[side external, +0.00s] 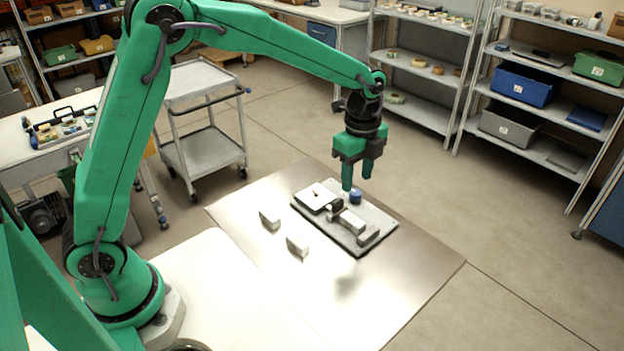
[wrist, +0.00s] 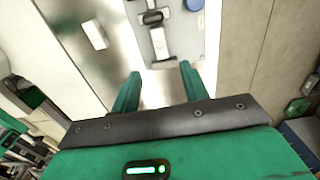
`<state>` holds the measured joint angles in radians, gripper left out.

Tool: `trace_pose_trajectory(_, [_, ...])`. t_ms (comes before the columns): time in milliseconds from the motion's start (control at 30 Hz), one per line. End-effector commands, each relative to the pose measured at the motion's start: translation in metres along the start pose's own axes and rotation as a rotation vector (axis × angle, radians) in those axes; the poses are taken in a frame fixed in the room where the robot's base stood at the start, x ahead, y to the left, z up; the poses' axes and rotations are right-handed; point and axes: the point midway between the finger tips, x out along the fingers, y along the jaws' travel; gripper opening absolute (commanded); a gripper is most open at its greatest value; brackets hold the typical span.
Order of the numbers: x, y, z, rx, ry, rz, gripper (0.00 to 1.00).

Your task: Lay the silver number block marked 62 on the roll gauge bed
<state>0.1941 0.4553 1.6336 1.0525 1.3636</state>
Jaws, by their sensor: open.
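Two small silver blocks stand apart on the metal sheet left of the gauge, one farther back (side external: 269,220) and one nearer (side external: 297,247). No number is readable on either, so I cannot tell which is 62. One silver block (wrist: 95,35) shows in the wrist view, left of the gauge. The roll gauge (side external: 362,248) is a grey plate with a white square pad, a dark roller, pale blocky parts (side external: 351,222) and a blue knob (side external: 356,195). It is partly visible in the wrist view (wrist: 210,40). My gripper (side external: 357,180) is open and empty above the gauge's far side.
The shiny metal sheet (side external: 410,275) is clear around the gauge and blocks. A grey trolley (side external: 205,150) stands behind to the left. Shelves with bins (side external: 525,85) stand at the back right, away from the sheet.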

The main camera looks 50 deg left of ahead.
Motion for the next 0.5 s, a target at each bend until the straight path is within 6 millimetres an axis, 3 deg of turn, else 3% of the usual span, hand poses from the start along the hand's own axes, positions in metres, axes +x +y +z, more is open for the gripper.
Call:
trace_pose_trajectory(267, [-0.007, 0.004, 0.003, -0.032, 0.002, -0.010, 0.45])
trace_pose_trajectory(500, [-0.037, 0.025, 0.017, -0.186, 0.017, -0.061, 0.45])
